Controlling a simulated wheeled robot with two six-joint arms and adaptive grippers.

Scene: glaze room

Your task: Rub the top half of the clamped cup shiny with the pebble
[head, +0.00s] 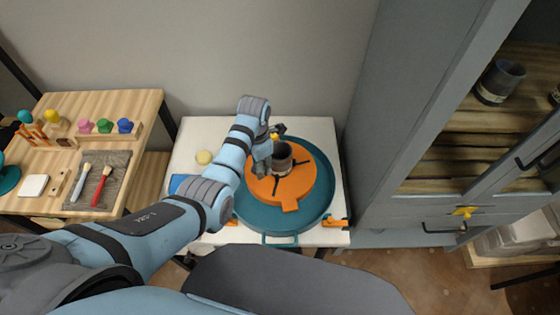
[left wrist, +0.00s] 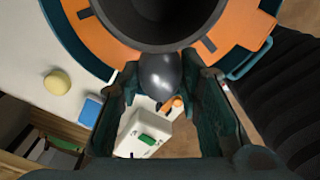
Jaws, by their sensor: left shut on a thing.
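The dark grey cup (head: 283,161) stands upright on the orange disc (head: 268,190) of the teal wheel basin (head: 322,201), with dark clamp pieces around its foot. My left gripper (head: 266,154) is beside the cup's left side. In the left wrist view, its fingers are shut on a dark, glossy pebble (left wrist: 160,76). The pebble is right at the cup's wall (left wrist: 160,42); I cannot tell whether they touch. The pebble is hidden in the head view. My right gripper is not in view.
A cream round sponge (head: 204,157) and a blue block (head: 178,184) lie on the white table (head: 190,137) left of the basin. A wooden side table (head: 75,104) with brushes stands at left. A grey cabinet (head: 395,130) stands close at right.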

